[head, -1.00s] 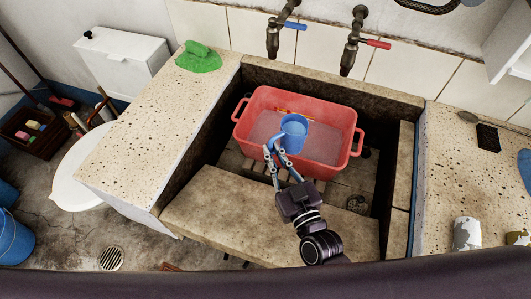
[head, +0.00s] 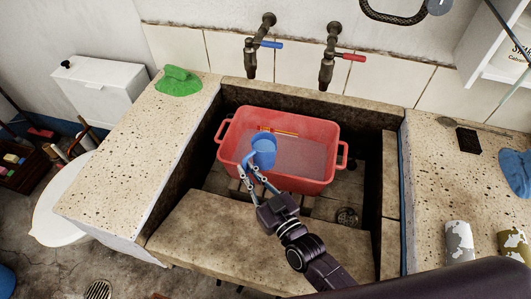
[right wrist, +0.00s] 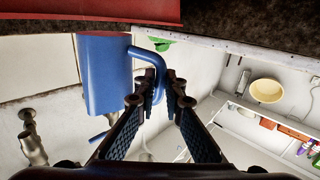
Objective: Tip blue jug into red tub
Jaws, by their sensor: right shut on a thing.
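The red tub (head: 318,175) stands in the stone trough, with its handles at left and right. The blue jug (head: 264,153) is over the left half of the tub and looks close to upright. My right gripper (head: 252,170) is shut on the jug's handle, at its near-left side. In the right wrist view the picture seems upside down. There the jug (right wrist: 105,75) hangs left of the fingers, its handle (right wrist: 157,75) lies between them, and a strip of the tub (right wrist: 90,12) shows at the top. I cannot see inside the jug clearly. My left gripper is not in view.
The stone trough's front ledge (head: 220,222) lies under my right arm. Two wall taps, one blue-levered (head: 256,52) and one red-levered (head: 330,60), stand behind the tub. A green cloth (head: 178,81) lies on the left slab. Cups (head: 458,240) stand on the right slab.

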